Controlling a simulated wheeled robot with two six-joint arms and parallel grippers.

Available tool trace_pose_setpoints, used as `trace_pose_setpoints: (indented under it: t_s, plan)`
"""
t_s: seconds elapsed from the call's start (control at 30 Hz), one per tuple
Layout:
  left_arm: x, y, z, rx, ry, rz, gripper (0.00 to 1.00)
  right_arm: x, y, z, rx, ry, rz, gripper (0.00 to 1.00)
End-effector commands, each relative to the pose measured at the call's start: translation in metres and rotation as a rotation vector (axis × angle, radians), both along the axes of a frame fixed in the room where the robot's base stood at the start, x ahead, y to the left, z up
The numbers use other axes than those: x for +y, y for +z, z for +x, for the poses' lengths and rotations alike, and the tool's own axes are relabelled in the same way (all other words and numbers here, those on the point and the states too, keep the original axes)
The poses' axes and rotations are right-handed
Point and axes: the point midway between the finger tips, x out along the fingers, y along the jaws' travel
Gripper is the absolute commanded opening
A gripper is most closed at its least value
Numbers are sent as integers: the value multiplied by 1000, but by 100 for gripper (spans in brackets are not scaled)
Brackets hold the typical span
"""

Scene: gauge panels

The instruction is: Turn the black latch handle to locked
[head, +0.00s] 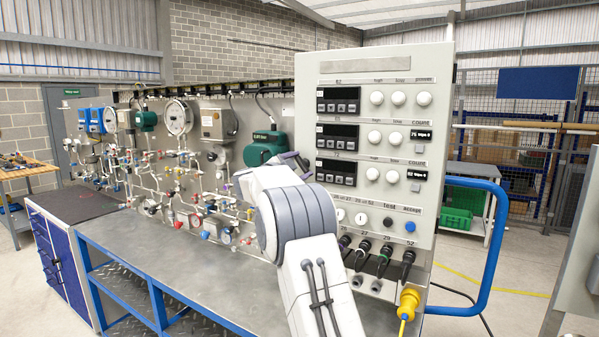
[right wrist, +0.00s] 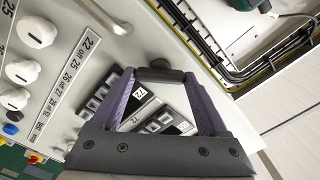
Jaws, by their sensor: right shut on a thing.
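The black latch handle (right wrist: 160,74) lies between the two purple fingertips of my right gripper (right wrist: 159,80) in the right wrist view. My right gripper is shut on it, with one finger on each side. In that view the handle's bar runs roughly left to right. Whether it stands at locked or unlocked cannot be told. In the head view my right gripper (head: 292,160) reaches the left side of the tall grey control panel (head: 390,58). My white arm covers part of the panel there, and the handle is hidden. My left gripper is not in view.
The panel's front carries white knobs (head: 376,98), black displays (head: 338,100) and connectors below. A blue tube rail (head: 493,240) stands at its right. Gauges and pipework (head: 180,118) line the back board at left. The grey bench top (head: 150,245) is mostly bare.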

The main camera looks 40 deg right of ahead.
Motion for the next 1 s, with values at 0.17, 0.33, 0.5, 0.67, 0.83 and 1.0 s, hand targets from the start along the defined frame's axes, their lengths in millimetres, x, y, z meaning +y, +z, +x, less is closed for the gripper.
trace_pose_setpoints:
  t_s: [0.17, 0.33, 0.5, 0.67, 0.83, 1.0]
  plan:
    - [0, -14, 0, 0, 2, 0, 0, -1, -2, -1, -157, -2, 62, 22]
    - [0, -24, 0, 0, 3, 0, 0, -1, -3, -1, -302, -3, 123, 22]
    - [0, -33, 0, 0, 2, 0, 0, -1, -3, -2, -430, -3, 176, 22]
    - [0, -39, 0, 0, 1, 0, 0, -1, -3, -2, -524, -3, 215, 22]
    - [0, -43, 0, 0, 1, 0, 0, -1, -3, -2, -594, -3, 245, 22]
    - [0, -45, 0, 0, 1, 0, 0, -1, -3, -2, -633, -3, 262, 22]
